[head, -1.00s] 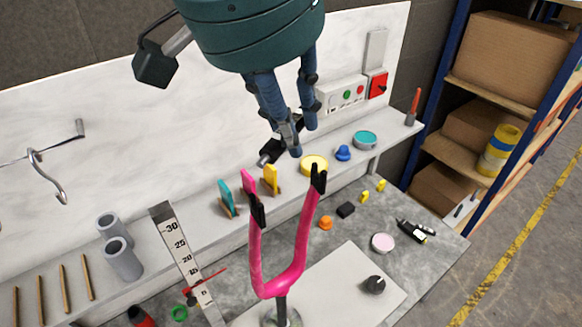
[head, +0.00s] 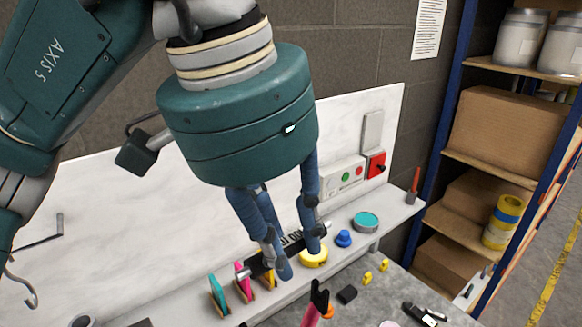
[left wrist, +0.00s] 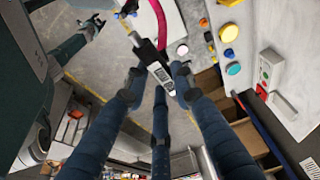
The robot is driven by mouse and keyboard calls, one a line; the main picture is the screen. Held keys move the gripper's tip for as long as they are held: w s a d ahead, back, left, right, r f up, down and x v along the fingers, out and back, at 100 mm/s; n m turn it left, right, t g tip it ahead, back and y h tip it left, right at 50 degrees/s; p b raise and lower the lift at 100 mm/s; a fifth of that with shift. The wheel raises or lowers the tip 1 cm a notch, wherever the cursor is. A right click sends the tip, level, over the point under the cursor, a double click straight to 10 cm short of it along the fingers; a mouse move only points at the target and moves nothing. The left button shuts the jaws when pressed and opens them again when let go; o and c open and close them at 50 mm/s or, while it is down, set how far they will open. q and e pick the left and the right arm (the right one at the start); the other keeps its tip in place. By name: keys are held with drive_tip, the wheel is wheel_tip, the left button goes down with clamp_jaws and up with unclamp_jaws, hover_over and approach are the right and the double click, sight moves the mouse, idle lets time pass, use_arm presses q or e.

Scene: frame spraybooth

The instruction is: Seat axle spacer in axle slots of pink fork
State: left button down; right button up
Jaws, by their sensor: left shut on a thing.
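My left gripper (head: 298,262) is shut on the axle spacer (head: 262,264), a dark bar with a printed light label and silver ends. The spacer is held slightly tilted, apart from the fork in the head view. The pink fork (head: 311,318) shows only at the bottom edge there, with a black tip (head: 319,296); the rest is out of frame. In the left wrist view the spacer (left wrist: 158,71) sits between the fingers, near the pink fork (left wrist: 160,20). What seems to be my right gripper (left wrist: 92,27) is small at the upper left there, its opening unclear.
A control box with a red switch (head: 375,165) is on the back panel. A shelving rack with cardboard boxes (head: 506,128) stands at right.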

use_arm(q)
drive_tip(key=shift+a+f, duration=0.1)
drive_tip(key=shift+f, duration=0.35)
drive_tip(key=shift+s+f, duration=0.1)
drive_tip(key=shift+s, duration=0.1)
drive_tip(key=f+b, duration=0.1)
drive_tip(key=f, duration=0.1)
drive_tip(key=f+b, duration=0.1)
drive_tip(key=b, duration=0.1)
drive_tip(key=f+b, duration=0.1)
drive_tip(key=f, duration=0.1)
drive_tip(key=shift+s+f+b, duration=0.3)
drive_tip(key=shift+s+f, duration=0.05)
drive_tip(key=shift+s, duration=0.05)
use_arm(e)
wheel_tip(320, 180, down, 4)
drive_tip(key=shift+d+f, duration=0.15)
use_arm(q)
drive_tip(key=shift+f+b, duration=0.4)
drive_tip(key=shift+f, duration=0.05)
use_arm(e)
drive_tip(key=shift+f, duration=0.4)
idle(0.5)
